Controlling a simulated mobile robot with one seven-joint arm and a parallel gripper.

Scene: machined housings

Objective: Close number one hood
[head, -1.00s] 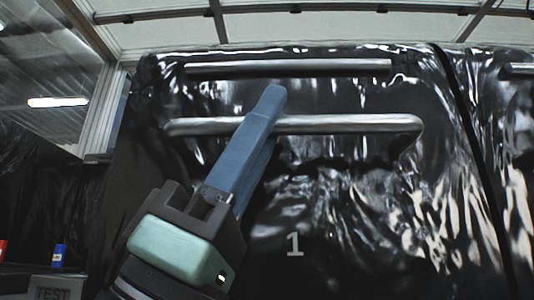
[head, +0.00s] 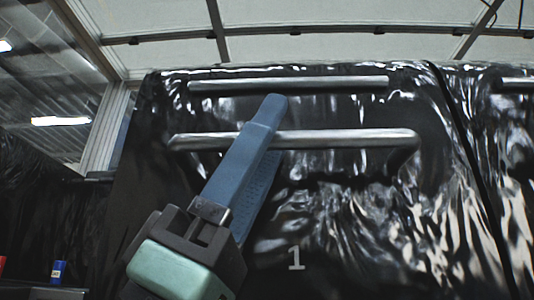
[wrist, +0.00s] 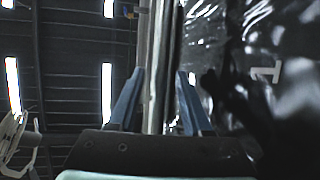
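The number one hood is a glossy dark panel (head: 340,215) with a white "1" (head: 296,260) low on its front in the head view. A silver handle bar (head: 350,139) runs across it, below a second silver bar (head: 330,84) near its top edge. My gripper (head: 275,128) has blue fingers that overlap the lower bar left of its middle. In the wrist view my gripper (wrist: 158,75) has its two fingers apart, with a pale strip showing between them. The "1" shows sideways at right there (wrist: 266,70). Contact with the bar cannot be told.
A neighbouring dark panel (head: 502,150) stands at the right past a narrow seam. A blue can (head: 58,271) and part of a red object (head: 2,266) are at the lower left. A pale frame post (head: 104,130) stands left of the hood.

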